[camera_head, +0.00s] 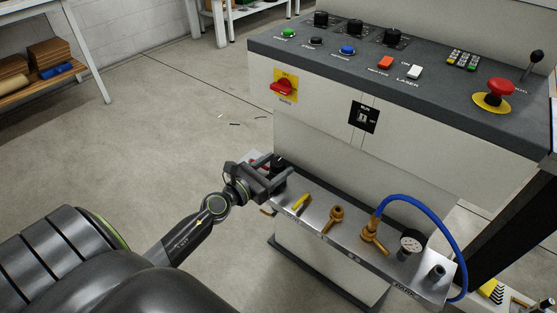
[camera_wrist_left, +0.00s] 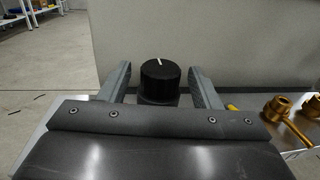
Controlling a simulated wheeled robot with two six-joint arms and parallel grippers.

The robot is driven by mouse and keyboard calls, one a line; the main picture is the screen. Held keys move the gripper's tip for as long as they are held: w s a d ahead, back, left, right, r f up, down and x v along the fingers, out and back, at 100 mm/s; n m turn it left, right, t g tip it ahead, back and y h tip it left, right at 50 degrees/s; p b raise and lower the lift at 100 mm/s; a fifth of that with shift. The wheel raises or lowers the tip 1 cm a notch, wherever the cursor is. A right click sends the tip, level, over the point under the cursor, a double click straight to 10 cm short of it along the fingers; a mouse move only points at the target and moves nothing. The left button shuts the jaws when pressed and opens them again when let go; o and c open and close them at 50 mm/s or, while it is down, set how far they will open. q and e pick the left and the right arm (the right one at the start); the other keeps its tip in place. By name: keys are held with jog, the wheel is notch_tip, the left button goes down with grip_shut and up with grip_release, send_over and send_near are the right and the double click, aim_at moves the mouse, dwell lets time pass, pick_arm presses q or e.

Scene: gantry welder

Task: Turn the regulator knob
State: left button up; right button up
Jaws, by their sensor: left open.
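The regulator knob (camera_wrist_left: 160,76) is a black round knob with a white mark on top, at the left end of the metal shelf (camera_head: 318,222). In the left wrist view it stands upright between the two fingers of my left gripper (camera_wrist_left: 160,85), with a gap on each side. In the head view my left gripper (camera_head: 284,175) reaches the shelf's left end, and its fingers partly cover the knob (camera_head: 278,161). My left gripper is open and holds nothing. My right gripper is not in view.
The control console (camera_head: 400,100) with buttons and a red emergency stop (camera_head: 499,88) overhangs behind. The floor at left is mostly clear.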

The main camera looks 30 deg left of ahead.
pick_arm(q)
jog(key=shift+w+d, duration=0.2)
jog(key=shift+w, duration=0.5)
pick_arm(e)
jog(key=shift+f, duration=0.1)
pick_arm(q)
jog(key=shift+c, duration=0.4)
jog(key=c, duration=0.9)
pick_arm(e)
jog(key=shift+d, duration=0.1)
